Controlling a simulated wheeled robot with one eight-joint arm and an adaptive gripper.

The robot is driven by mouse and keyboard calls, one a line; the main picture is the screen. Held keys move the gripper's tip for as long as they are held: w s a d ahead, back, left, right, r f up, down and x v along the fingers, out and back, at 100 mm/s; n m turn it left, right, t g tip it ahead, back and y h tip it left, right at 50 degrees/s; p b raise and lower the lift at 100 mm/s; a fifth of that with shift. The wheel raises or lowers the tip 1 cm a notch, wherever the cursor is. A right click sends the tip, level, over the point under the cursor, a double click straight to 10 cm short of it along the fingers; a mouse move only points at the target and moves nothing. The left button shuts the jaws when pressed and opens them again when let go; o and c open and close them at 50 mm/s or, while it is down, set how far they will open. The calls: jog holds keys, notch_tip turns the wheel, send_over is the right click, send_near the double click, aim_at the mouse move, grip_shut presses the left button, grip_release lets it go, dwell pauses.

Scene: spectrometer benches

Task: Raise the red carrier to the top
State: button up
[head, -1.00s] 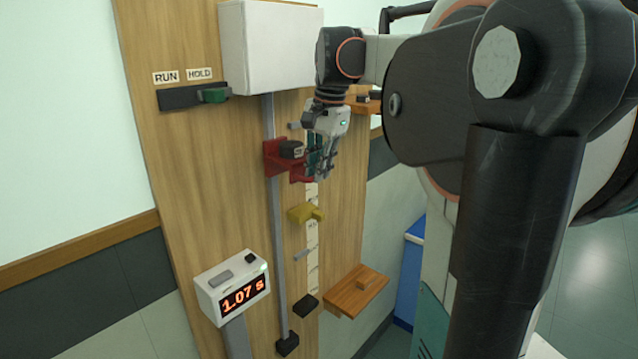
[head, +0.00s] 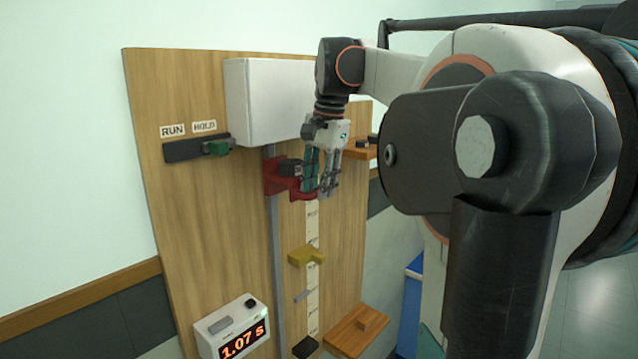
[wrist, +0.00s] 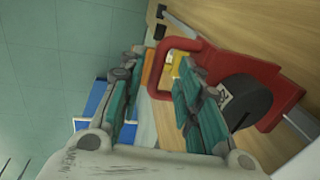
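The red carrier (head: 272,176) sits on the vertical grey rail, a short way below the white box, with a dark block (head: 290,167) on it. It also shows in the wrist view (wrist: 275,93) with a looped red handle. My gripper (head: 318,190) is at the carrier's right side, pointing down. In the wrist view its two fingers (wrist: 160,62) are apart, with the red handle's bar between them. I see gaps beside the bar; contact with the handle is hard to tell.
The white box (head: 285,100) covers the rail's upper end. A yellow pointer (head: 306,255) is lower on the scale strip. A green slider (head: 217,147) is at HOLD. A timer (head: 236,325) reads 1.07 s. Wooden shelves (head: 358,332) project at the right.

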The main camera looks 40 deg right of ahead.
jog(key=shift+s, duration=0.1)
notch_tip(320, 180, up, 12)
jog(key=s, duration=0.2)
jog(key=shift+d, duration=0.15)
jog(key=shift+f, duration=0.1)
dwell(0.6)
